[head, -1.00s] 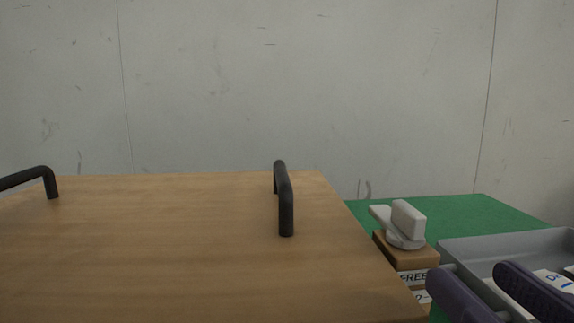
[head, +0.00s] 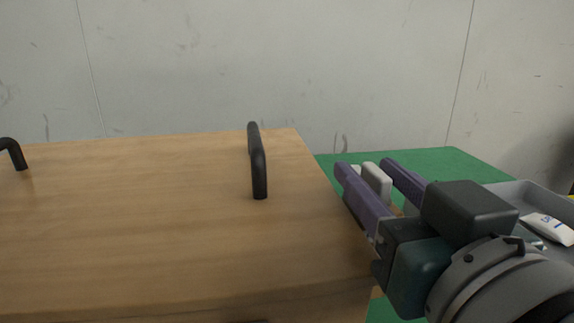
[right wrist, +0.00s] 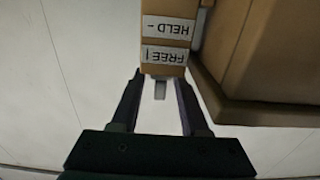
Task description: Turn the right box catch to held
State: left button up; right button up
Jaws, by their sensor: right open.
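The right box catch (head: 375,181) is a light grey knob beside the right edge of the wooden box (head: 170,215). My right gripper (head: 365,166) is open, with its purple fingers on either side of the knob. Contact with the knob cannot be told. In the right wrist view, a small grey piece of the catch (right wrist: 160,90) shows between the open fingers (right wrist: 158,76). The brown catch block (right wrist: 166,10) there carries upside-down HELD and FREE labels. The knob's pointer is mostly hidden. My left gripper is not in view.
A black handle (head: 258,165) stands on the box top, and another (head: 14,152) shows at the left edge. A grey tray (head: 525,194) with white packets (head: 549,229) lies right of my gripper. Green table surface (head: 440,165) is clear behind.

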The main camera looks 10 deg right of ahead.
jog(key=shift+w, duration=0.1)
grip_shut()
dwell(0.3)
